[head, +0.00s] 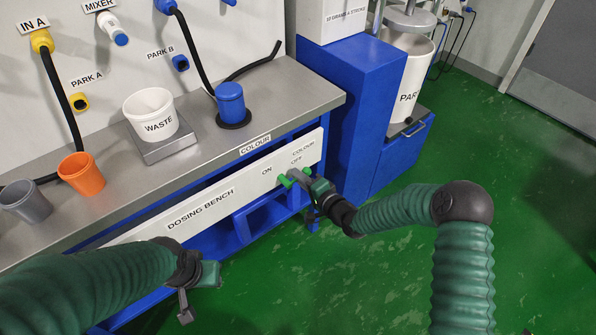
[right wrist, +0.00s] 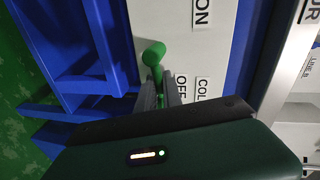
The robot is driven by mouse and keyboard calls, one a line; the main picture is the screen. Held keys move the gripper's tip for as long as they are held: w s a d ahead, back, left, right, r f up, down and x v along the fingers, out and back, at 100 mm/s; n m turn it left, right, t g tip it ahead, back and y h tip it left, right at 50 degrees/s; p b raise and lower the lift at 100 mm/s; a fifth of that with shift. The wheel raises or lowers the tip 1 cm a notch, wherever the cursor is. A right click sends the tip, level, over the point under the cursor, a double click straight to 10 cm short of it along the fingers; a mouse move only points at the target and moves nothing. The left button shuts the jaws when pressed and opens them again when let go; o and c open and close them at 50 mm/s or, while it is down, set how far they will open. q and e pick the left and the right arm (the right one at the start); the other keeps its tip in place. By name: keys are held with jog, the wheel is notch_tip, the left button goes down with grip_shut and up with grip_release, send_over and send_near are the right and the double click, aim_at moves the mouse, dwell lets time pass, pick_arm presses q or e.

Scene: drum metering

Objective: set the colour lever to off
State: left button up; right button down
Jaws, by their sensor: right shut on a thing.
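The colour lever (head: 285,181) is green with a round knob and sits on the white front panel of the dosing bench. In the right wrist view the knob (right wrist: 153,52) shows between the ON label (right wrist: 202,14) and the OFF label (right wrist: 181,87). My right gripper (head: 300,179) is at the lever, its fingers (right wrist: 161,95) shut on the green stem below the knob. The fingers and wrist hide the lever's base. My left gripper (head: 197,290) hangs in front of the bench, away from the lever; its jaw opening is unclear.
A blue cabinet (head: 360,105) stands right of the panel. Green floor (head: 370,290) is open in front.

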jog(key=shift+w+d+f+m+p, duration=0.1)
jog(key=shift+d+f+m+p, duration=0.15)
jog(key=shift+m, duration=0.45)
jog(key=shift+f, duration=0.15)
jog(key=c, duration=1.5)
grip_release()
jog(key=shift+f, duration=0.1)
jog(key=p+v, duration=0.5)
jog(key=v, duration=1.2)
jog(key=shift+w+d, duration=0.2)
